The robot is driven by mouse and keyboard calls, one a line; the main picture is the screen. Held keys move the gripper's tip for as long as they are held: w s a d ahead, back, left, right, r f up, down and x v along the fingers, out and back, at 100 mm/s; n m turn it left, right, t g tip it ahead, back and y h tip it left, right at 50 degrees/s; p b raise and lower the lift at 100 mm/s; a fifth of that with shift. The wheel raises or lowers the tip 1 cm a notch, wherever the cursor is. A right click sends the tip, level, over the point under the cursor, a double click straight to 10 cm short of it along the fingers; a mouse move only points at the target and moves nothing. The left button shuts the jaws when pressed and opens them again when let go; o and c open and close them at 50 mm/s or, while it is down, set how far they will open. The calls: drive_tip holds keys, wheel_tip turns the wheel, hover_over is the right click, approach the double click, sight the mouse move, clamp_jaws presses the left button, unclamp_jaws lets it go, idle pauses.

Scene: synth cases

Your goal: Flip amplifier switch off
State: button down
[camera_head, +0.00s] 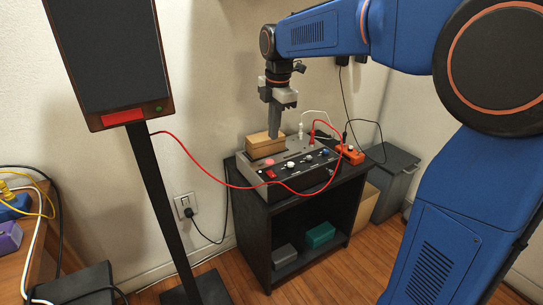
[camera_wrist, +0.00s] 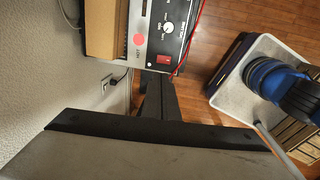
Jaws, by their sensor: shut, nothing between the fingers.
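The grey amplifier (camera_head: 300,163) sits on top of a black stand, its dark front panel carrying several knobs. A red switch (camera_head: 270,174) is at the left end of that panel. It also shows in the wrist view as a red rectangle (camera_wrist: 163,59); I cannot tell which way it is tipped. A pink round spot (camera_wrist: 140,38) lies on the amplifier top near it. My gripper (camera_head: 274,132) points down above the amplifier, by the wooden box, apart from the switch. Its fingers are together and empty. In the wrist view the fingertips (camera_wrist: 158,80) appear just below the switch.
A wooden box (camera_head: 264,147) rests on the amplifier's back left. An orange power strip (camera_head: 350,154) lies at the right. A tall speaker (camera_head: 107,55) stands at the left. A wall outlet (camera_head: 185,204) is behind.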

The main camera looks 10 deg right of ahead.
sight(270, 172)
drive_tip(key=f, duration=0.4)
drive_tip(key=w+f, duration=0.1)
drive_tip(key=f, duration=0.8)
drive_tip(key=shift+w+a, duration=0.25)
drive_tip(key=shift+f, duration=0.4)
